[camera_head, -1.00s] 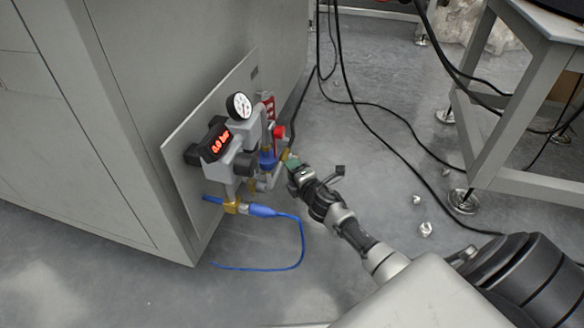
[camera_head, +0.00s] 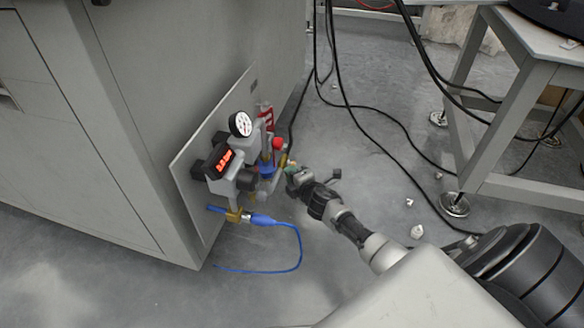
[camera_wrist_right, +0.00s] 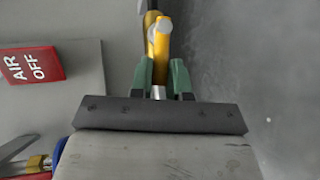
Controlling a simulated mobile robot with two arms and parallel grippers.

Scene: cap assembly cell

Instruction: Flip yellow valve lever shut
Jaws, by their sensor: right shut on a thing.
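The yellow valve lever (camera_wrist_right: 161,45) lies between the green-tipped fingers of my right gripper (camera_wrist_right: 161,76) in the right wrist view. In the head view my right gripper (camera_head: 290,171) is at the valve assembly on the cabinet's side panel, shut on the lever. Only a small bit of the yellow lever (camera_head: 283,161) shows there, beside the fingertips. A red AIR OFF sign (camera_wrist_right: 33,66) is on the panel to the left of the gripper in the wrist view. My left gripper is not in view.
The panel carries a round gauge (camera_head: 241,124), a red digital display (camera_head: 224,160) and a blue hose (camera_head: 299,248) curving onto the floor. Black cables (camera_head: 378,134) run across the floor. A grey table frame (camera_head: 513,132) stands at the right.

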